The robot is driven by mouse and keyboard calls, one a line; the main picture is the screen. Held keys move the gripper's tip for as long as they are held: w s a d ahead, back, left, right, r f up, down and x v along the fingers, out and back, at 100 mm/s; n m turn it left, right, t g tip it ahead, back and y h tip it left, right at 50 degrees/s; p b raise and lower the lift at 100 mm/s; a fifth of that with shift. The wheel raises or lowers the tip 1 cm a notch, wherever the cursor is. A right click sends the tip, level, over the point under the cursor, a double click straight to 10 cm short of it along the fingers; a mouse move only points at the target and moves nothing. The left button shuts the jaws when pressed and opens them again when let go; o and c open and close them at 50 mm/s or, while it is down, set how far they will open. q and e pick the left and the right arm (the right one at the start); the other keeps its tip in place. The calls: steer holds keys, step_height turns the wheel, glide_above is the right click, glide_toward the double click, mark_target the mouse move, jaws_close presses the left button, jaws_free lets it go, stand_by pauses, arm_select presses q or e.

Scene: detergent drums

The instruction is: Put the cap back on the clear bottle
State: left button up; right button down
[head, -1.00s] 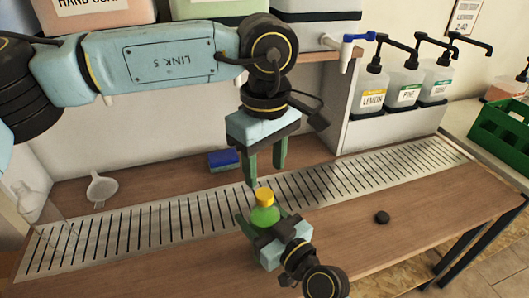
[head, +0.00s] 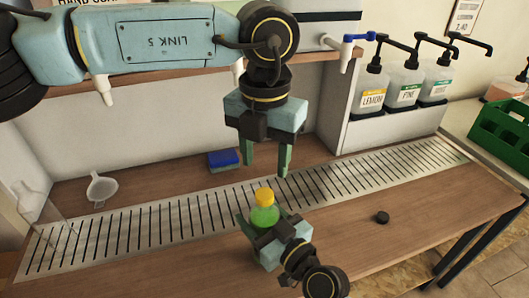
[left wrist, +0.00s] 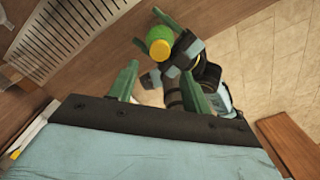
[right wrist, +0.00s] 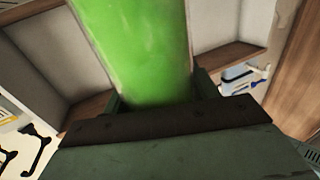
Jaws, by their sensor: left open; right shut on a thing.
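A see-through bottle of green liquid (head: 264,216) with a yellow cap (head: 264,195) on its top stands in my right gripper (head: 262,226), which is shut on it above the counter's front half. The bottle's green side fills the middle of the right wrist view (right wrist: 140,50). My left gripper (head: 266,172) is open and empty, pointing down above the bottle, apart from the cap. The left wrist view shows the yellow cap (left wrist: 160,49) beyond the fingers. A small black round piece (head: 382,217) lies on the counter to the right. A colourless, clear bottle-like shape (head: 32,202) stands at far left.
A slotted drain strip (head: 150,213) runs along the wooden counter. A white funnel (head: 101,188) and a blue sponge (head: 223,159) lie behind it. Pump bottles (head: 403,90) stand back right, near a green crate (head: 503,130). The counter's front right is mostly clear.

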mark_target(264, 193)
arm_select(q)
steer(key=n, duration=0.4)
steer(key=shift+r+n, duration=0.15)
steer(key=shift+n, duration=0.15)
steer(key=shift+f, duration=4.05)
